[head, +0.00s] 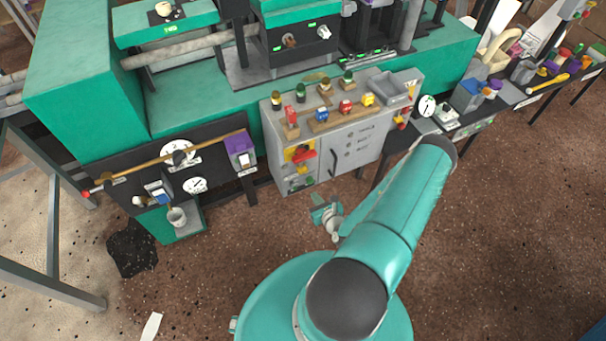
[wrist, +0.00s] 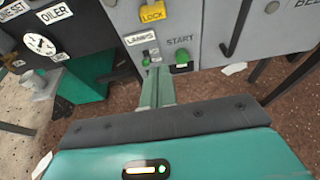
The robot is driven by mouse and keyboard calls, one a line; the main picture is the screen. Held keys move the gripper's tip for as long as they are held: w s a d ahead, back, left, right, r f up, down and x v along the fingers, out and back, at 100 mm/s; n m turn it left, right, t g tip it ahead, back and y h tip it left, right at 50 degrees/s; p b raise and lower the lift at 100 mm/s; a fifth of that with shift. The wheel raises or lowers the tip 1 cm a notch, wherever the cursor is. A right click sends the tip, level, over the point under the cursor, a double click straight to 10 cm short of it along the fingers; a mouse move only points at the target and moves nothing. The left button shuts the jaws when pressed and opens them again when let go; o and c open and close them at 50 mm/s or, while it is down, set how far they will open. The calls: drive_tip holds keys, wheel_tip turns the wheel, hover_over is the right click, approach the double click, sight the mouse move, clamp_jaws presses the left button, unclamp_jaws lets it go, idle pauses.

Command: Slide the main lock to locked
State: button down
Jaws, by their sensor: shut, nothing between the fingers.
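A yellow plate marked LOCK (wrist: 152,12) sits at the top edge of the wrist view, on the grey cabinet's front. In the head view the yellow and red lock area (head: 299,153) is on the cabinet's left front panel. The slider's position cannot be told; its upper part lies outside the wrist view. My gripper (wrist: 158,72) is shut and empty, its teal fingers pointing at the panel below the LOCK plate, close to the LAMPS label (wrist: 140,37). In the head view my gripper (head: 325,210) is low in front of the cabinet. Contact cannot be told.
A green START button (wrist: 182,57) is just right of my fingertips. The grey cabinet (head: 353,150) has a door with a dark handle (head: 333,162). A black gauge panel (head: 130,175) with a small bucket (head: 177,217) stands left. The brown floor in front is mostly clear.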

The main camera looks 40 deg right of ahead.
sight(302, 165)
drive_tip(key=x, duration=1)
drive_tip(key=shift+r, duration=1.9)
